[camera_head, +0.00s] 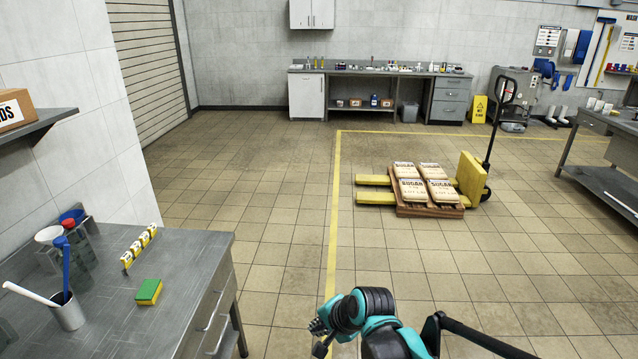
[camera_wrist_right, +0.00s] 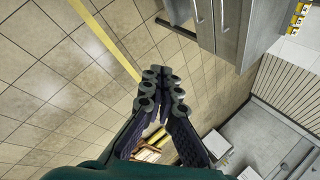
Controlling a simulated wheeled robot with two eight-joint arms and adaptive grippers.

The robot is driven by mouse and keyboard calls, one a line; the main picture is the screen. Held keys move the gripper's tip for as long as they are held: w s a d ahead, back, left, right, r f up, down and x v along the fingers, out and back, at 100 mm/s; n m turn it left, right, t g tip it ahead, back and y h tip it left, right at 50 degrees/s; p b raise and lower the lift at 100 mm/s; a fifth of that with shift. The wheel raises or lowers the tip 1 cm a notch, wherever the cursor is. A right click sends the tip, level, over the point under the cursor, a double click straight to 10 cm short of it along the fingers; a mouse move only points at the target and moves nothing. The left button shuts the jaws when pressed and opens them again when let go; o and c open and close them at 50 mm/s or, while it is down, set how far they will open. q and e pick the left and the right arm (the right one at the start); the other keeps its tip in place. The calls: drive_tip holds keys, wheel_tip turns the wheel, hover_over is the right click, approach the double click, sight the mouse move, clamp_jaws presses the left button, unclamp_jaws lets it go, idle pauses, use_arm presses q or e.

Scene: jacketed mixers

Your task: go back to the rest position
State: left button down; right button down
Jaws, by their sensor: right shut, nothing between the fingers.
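My right gripper (camera_head: 318,338) shows at the bottom middle of the head view, in front of the teal and black wrist. In the right wrist view my right gripper (camera_wrist_right: 161,85) has its two fingers together with nothing between them. It is over open floor, to the right of the steel table (camera_head: 190,270) and apart from it. My left gripper is in neither view.
The table holds a green and yellow sponge (camera_head: 149,291), a cup (camera_head: 68,312) with brushes, and a yellow-black strip (camera_head: 139,247). A yellow pallet jack (camera_head: 470,178) with sugar bags (camera_head: 411,190) stands ahead. A yellow floor line (camera_head: 333,210) runs between; the floor around it is clear.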

drive_tip(key=s+d+r+n+t+h, duration=0.2)
drive_tip(key=s+d+n+h, duration=0.2)
drive_tip(key=s+d+n, duration=0.5)
drive_tip(key=s+d, duration=0.6)
drive_tip(key=d, duration=0.3)
drive_tip(key=shift+s+r+h, duration=0.15)
drive_tip(key=shift+s+h, duration=0.1)
drive_tip(key=shift+h, duration=0.05)
drive_tip(key=shift+d, duration=0.1)
